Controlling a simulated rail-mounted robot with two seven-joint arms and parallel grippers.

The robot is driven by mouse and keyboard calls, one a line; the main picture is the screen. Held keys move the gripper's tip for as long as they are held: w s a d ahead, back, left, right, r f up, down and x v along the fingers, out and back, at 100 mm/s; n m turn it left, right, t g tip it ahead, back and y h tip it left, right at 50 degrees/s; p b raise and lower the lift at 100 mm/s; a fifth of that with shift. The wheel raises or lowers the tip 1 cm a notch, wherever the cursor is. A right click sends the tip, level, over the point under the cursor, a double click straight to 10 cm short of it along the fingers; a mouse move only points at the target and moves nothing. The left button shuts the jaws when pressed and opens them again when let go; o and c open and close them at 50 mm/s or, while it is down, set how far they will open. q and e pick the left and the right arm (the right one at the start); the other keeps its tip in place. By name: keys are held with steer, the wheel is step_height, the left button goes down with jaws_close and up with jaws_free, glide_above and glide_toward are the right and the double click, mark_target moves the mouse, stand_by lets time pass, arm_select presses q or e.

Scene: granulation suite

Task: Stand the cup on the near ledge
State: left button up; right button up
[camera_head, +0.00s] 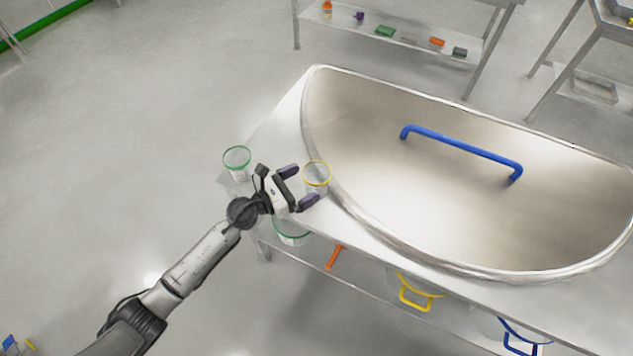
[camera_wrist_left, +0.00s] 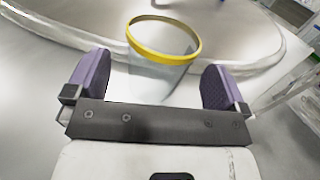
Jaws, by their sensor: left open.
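A clear cup with a yellow rim (camera_head: 317,176) stands upright on the near ledge (camera_head: 372,240), beside the wall of the large metal basin. My left gripper (camera_head: 299,186) is open, with its two purple fingers on either side of this cup. In the left wrist view the yellow-rimmed cup (camera_wrist_left: 163,60) is between the spread fingers (camera_wrist_left: 158,88), with gaps visible on both sides. A second clear cup with a green rim (camera_head: 237,160) stands at the left corner of the ledge, behind my left gripper. My right gripper is not in view.
The metal basin (camera_head: 440,190) has a blue handle (camera_head: 462,150) inside. Below the ledge are a green-rimmed container (camera_head: 292,232), an orange item (camera_head: 334,257) and a yellow-handled bucket (camera_head: 416,290). A shelf (camera_head: 400,42) with small items stands at the back.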

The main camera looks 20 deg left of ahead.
mark_target(328, 171)
arm_select(q)
steer(key=shift+x, duration=2.3)
steer(key=c, duration=1)
